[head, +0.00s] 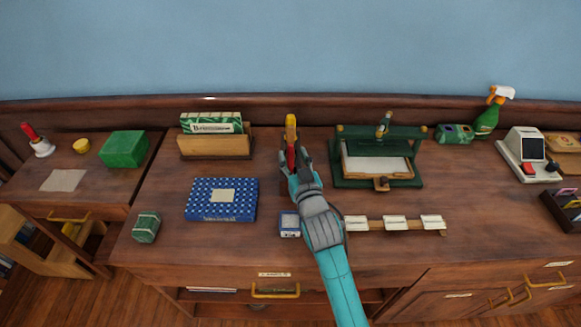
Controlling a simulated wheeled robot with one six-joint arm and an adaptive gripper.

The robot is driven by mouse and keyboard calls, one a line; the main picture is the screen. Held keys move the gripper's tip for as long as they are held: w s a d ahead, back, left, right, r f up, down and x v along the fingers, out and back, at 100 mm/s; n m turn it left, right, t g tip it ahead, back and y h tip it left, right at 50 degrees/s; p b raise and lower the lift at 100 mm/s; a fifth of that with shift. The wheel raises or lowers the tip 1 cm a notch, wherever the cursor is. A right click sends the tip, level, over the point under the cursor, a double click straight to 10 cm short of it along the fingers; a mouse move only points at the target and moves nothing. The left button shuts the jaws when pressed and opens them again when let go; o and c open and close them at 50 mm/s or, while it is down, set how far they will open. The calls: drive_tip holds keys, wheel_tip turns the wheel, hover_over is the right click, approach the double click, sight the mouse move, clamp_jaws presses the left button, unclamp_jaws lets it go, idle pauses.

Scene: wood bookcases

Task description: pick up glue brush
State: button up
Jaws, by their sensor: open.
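A slim upright item with a yellow top and a red lower part, seemingly the glue brush (291,130), is on the wooden counter (320,200) near its back edge in the head view. My gripper (296,163) reaches in from the front. The item's lower end is hidden by my gripper.
A wooden card box (214,147) stands left of my gripper, and a green press (377,182) stands close on its right. A blue patterned box (221,214) and a small blue-and-white box (289,229) lie nearer the front. White cards (395,223) lie right of my arm.

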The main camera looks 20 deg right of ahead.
sight(291, 152)
drive_tip(key=shift+w, duration=1.55)
clamp_jaws()
drive_tip(key=shift+r, duration=0.15)
